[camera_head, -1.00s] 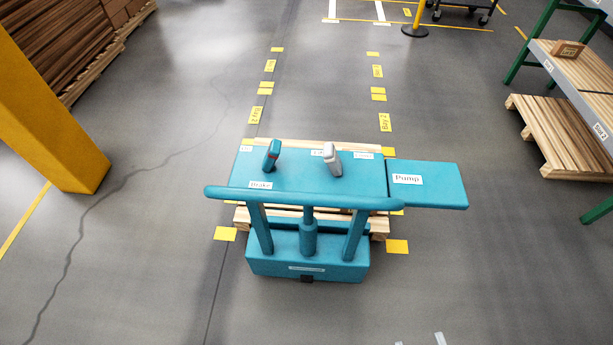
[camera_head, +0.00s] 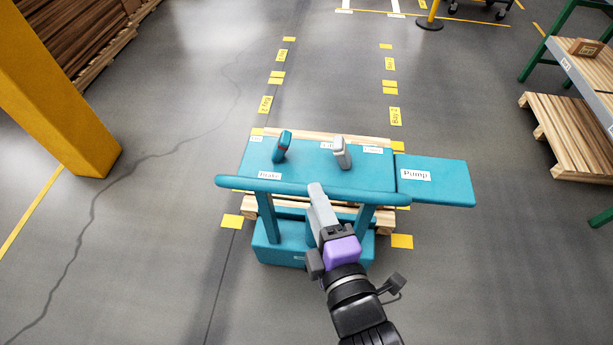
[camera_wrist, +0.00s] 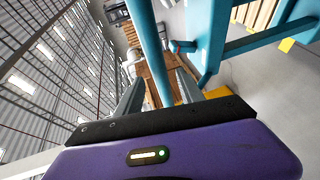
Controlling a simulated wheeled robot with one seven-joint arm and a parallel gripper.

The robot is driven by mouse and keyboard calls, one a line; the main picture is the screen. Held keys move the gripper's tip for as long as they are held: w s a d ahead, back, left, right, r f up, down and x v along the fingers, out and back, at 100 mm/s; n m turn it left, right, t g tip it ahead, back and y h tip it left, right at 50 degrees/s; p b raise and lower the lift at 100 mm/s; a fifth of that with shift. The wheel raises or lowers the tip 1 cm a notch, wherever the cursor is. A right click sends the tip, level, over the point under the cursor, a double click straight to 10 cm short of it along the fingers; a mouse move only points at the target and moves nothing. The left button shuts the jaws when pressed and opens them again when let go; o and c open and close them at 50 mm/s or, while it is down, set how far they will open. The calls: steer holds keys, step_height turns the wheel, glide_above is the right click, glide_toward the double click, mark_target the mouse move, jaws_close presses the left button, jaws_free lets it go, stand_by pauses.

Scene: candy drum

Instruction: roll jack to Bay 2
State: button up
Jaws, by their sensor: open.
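The teal jack (camera_head: 330,176) stands mid-view, over a wooden pallet (camera_head: 388,219). Its handle bar (camera_head: 250,184) crosses its near side. A teal lever with a red mark (camera_head: 281,147) stands near the "Brake" label and a grey lever (camera_head: 342,152) stands to its right. The "Pump" plate (camera_head: 440,184) sticks out at right. My gripper (camera_head: 317,195) is open at the middle of the bar. In the wrist view the teal bar (camera_wrist: 150,45) runs between the fingers of my gripper (camera_wrist: 160,92); whether they touch it is unclear. Bay 2 floor labels (camera_head: 395,116) lie beyond.
Yellow floor marks line a lane ahead, clear beyond the jack. A yellow pillar (camera_head: 60,90) stands at left. An empty pallet (camera_head: 570,135) and a green-legged shelf (camera_head: 585,70) are at right. A yellow post (camera_head: 432,15) stands far back.

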steer(key=p+x, duration=0.1)
steer(key=x, duration=0.6)
steer(key=shift+w, duration=0.2)
steer(key=shift+f, duration=0.1)
jaws_close()
stand_by(1.1)
